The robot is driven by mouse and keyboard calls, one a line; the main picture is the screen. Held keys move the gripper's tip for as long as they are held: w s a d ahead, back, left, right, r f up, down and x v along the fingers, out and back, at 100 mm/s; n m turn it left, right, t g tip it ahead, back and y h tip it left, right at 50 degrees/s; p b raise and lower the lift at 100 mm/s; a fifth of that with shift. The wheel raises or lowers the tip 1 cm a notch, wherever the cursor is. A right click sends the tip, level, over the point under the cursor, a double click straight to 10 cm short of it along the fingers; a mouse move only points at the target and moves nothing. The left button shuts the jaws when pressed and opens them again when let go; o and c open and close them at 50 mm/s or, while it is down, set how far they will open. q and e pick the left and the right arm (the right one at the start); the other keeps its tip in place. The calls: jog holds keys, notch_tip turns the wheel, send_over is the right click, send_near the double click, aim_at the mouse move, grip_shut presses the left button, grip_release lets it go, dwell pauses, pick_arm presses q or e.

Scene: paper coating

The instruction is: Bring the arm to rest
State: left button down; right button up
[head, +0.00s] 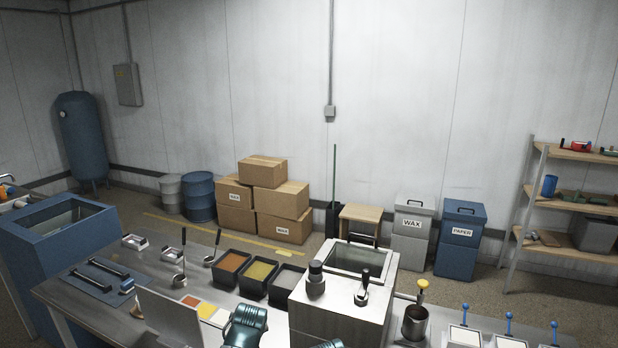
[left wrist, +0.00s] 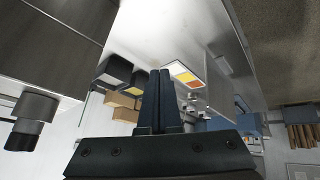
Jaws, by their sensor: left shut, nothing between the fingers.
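My left gripper (left wrist: 158,75) shows in the left wrist view, with its two dark fingers together and nothing between them. The worktable (left wrist: 150,30) lies beyond the fingertips, apart from them. Teal parts of my arms show at the bottom of the head view, but no fingers can be made out there. My right gripper is not in view.
A metal machine block with an open basin (head: 362,262) stands on the table. The card also shows in the left wrist view (left wrist: 186,75).

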pick_arm(q)
jog(key=s+a+f+m+g+h, duration=0.1)
jog(key=s+f+m+g, duration=0.15)
jog(key=s, duration=0.55)
jog(key=s+f+m+g+h, duration=0.1)
jog(key=s+m+g, duration=0.25)
jog(key=s, duration=0.45)
jog(key=s+d+f+m+y+b, duration=0.1)
jog(key=s+d+f+m+b, duration=0.3)
jog(key=s+d+f+b, duration=0.2)
jog(key=d+f+b, duration=0.2)
jog(key=d+f, duration=0.1)
jog(key=d, duration=0.1)
jog(key=shift+d+g+b, duration=0.4)
